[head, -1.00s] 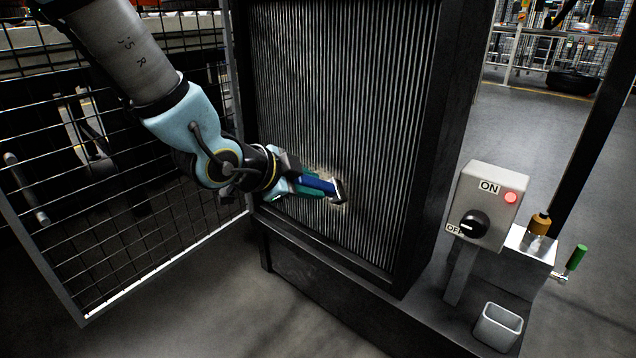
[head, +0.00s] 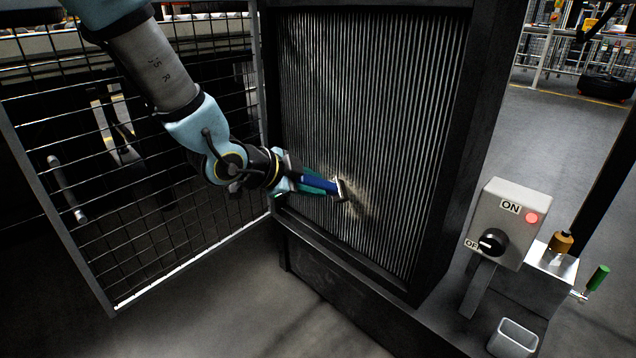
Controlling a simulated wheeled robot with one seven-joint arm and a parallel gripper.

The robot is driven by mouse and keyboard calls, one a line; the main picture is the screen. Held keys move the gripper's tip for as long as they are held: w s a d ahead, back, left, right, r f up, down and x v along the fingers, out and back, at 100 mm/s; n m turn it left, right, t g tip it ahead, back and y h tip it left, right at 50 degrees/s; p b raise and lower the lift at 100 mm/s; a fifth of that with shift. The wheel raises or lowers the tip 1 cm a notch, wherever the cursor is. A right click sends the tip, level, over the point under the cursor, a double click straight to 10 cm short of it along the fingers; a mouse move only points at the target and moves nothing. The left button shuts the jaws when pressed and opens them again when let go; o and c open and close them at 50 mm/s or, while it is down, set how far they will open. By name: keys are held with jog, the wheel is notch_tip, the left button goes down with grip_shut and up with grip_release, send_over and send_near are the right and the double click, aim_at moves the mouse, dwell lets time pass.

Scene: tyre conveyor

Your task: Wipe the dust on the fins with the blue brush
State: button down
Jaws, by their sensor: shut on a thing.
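The finned panel (head: 365,90) stands upright in a black frame in the middle of the head view. A pale tan dust patch (head: 357,196) lies on its lower part. My gripper (head: 296,181) is shut on the blue brush (head: 319,184), which points right towards the fins. The brush head (head: 341,190) is at the dust patch, on or very close to the fins; I cannot tell if the bristles touch. The gripper's fingers hide part of the brush handle.
An open mesh gate (head: 150,220) stands to the left. A grey control box (head: 508,225) with an ON/OFF knob and a lit red lamp stands right. Near it are a brown-topped item (head: 561,241), a green handle (head: 598,277) and a grey cup (head: 513,338).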

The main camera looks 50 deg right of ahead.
jog(key=shift+w+r+p, duration=0.8)
jog(key=shift+w+p, duration=2.9)
jog(key=shift+w, duration=1.2)
jog(key=shift+s+f+b, duration=0.1)
jog(key=shift+s+b, duration=2.75)
jog(key=shift+s, duration=2.2)
jog(key=s+b, duration=0.6)
jog(key=s, duration=0.4)
jog(key=shift+a, duration=0.25)
